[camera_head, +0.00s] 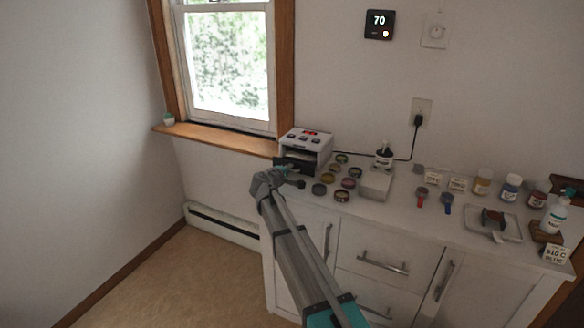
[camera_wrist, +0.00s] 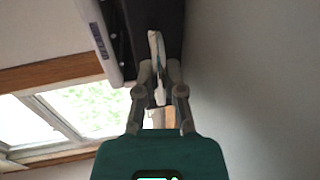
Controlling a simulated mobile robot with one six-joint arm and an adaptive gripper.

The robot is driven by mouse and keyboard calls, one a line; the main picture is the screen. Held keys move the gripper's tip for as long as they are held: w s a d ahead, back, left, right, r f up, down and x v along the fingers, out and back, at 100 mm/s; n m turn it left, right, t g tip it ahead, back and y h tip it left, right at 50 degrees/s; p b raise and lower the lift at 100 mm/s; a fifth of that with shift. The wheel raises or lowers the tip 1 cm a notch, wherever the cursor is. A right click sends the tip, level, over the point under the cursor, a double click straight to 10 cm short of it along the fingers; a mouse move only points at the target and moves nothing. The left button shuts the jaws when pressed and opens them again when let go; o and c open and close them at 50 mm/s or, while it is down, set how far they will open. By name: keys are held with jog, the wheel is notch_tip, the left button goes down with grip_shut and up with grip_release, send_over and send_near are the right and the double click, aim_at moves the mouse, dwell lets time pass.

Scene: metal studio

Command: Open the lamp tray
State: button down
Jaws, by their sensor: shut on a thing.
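The lamp (camera_head: 318,146) is a white box with red and dark marks on top, at the back left of the counter below the window. Its dark tray (camera_head: 291,161) shows at the front left, low on the box. My gripper (camera_head: 287,172) is at this front side. In the wrist view my gripper (camera_wrist: 159,80) is shut on a pale, narrow handle (camera_wrist: 155,45) in front of a dark surface, with the lamp's white side (camera_wrist: 101,40) to the left. My gripper partly hides the tray, so how far it is out is hard to tell.
Several round coloured pots (camera_head: 328,178) stand close to the right of my gripper. The floor (camera_head: 165,275) left of the cabinet (camera_head: 385,255) is clear.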

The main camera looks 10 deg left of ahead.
jog(key=v, duration=0.2)
jog(key=f+v, duration=0.1)
jog(key=v, duration=0.4)
jog(key=shift+s+a+f, duration=0.1)
jog(key=shift+s+f, duration=0.15)
jog(key=shift+s, duration=0.2)
jog(key=c, duration=1)
grip_release()
jog(key=shift+w, duration=0.1)
